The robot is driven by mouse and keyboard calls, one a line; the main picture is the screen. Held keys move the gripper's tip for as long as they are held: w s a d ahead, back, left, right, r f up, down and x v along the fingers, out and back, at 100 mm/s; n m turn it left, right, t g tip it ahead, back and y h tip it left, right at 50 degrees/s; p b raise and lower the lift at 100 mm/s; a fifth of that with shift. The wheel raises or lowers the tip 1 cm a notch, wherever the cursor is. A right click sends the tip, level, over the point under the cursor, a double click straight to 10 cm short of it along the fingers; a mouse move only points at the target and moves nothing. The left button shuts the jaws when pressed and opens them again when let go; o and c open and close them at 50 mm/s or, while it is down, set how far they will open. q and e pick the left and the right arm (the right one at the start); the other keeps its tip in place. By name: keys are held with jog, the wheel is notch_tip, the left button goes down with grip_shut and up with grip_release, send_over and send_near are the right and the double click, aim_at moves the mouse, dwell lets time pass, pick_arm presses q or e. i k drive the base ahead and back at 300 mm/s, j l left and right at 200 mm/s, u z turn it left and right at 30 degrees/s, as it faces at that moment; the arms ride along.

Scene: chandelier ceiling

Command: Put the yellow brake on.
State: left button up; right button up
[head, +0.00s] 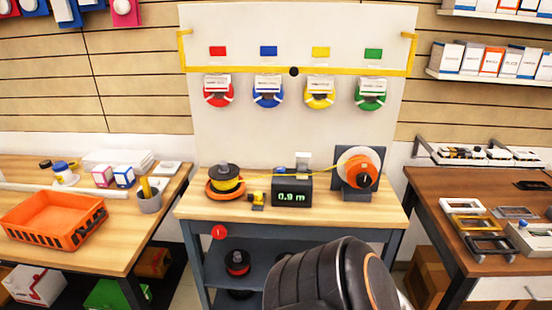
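A small yellow part with a black piece (258,200), which looks like the yellow brake, stands on the middle bench between the spool and the meter. Whether it is on or off is too small to tell. A black-flanged spool of yellow line (226,183) sits on an orange base (224,195) to its left. The yellow line runs right past the black meter (292,189), which reads 0.9 m, to an orange and white reel (360,168) on a dark stand. No gripper shows; a dark part of my own body fills the bottom centre.
The middle bench's front edge (290,219) carries a red knob (219,232). An orange crate (50,222) and a grey pencil cup (149,201) stand on the left table. Frames lie on the right table (430,190). Coloured coils hang on the white backboard (290,125).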

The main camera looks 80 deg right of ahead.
aim_at(257, 198)
jog(key=z, duration=2.2)
